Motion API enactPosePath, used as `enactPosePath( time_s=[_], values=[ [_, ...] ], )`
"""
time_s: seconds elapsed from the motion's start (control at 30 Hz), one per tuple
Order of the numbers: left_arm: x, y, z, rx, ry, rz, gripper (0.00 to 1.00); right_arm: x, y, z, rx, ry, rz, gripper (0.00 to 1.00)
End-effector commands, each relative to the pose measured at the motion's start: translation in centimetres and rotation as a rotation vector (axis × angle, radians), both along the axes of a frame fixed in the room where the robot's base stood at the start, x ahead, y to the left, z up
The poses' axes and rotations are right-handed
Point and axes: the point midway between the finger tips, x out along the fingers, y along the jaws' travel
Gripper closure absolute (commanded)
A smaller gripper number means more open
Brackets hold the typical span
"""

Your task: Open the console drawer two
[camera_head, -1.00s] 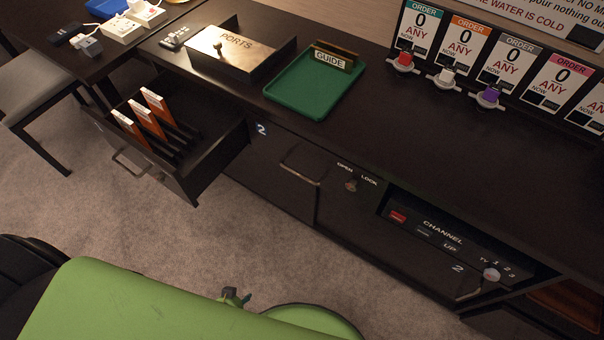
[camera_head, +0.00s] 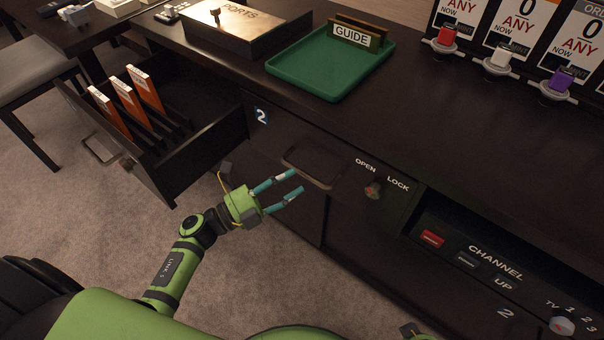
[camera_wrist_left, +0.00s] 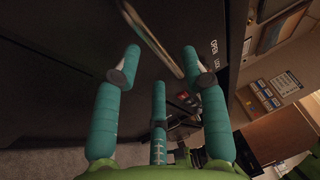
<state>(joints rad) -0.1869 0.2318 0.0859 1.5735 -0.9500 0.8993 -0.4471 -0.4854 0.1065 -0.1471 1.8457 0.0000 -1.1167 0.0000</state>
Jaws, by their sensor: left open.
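Console drawer two (camera_head: 275,150), a dark front with a white "2" label at its upper left, is shut flush in the cabinet. Its bar handle (camera_head: 313,168) sits near the top of the front; in the left wrist view the handle (camera_wrist_left: 150,38) runs diagonally between the fingertips. My left gripper (camera_head: 298,182) is open, its fingers pointing at the handle from the lower left. It holds nothing, and contact with the handle cannot be told. An OPEN/LOCK knob (camera_head: 374,188) is to the right of the handle.
An open drawer (camera_head: 203,153) with orange-and-white upright items juts out left of drawer two. A green tray (camera_head: 335,72) and a PORTS box (camera_head: 243,28) stand on the console top. A CHANNEL panel (camera_head: 480,262) is at the right. Carpet in front is free.

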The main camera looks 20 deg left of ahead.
Motion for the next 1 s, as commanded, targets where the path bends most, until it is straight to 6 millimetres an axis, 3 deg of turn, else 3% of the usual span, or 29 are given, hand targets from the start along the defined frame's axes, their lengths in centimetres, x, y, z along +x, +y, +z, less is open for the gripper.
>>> enactPosePath(
  time_s=[0.23, 0.6, 0.7, 0.73, 1.0],
  values=[
    [2.4, -2.2, 0.6, -0.004, 0.002, 0.0, 0.56, 0.0, 0.0, -0.1, 0.0, 0.0, 0.0, 0.6],
    [2.9, -2.7, 0.6, -0.004, 0.005, 0.001, 0.56, 0.0, 0.0, -0.1, 0.0, 0.0, 0.001, 0.6],
    [2.9, -2.7, 0.6, -0.004, 0.005, 0.001, 0.96, 0.0, 0.0, -0.1, 0.001, -0.001, 0.001, 0.6],
    [2.9, -2.7, 0.6, -0.004, 0.005, 0.001, 1.0, 0.0, 0.0, -0.1, 0.001, -0.001, 0.001, 0.6],
    [2.8, -2.7, 0.6, -0.005, 0.006, 0.001, 1.0, 0.0, 0.1, -0.1, 0.001, -0.001, 0.001, 0.6]
  ],
)
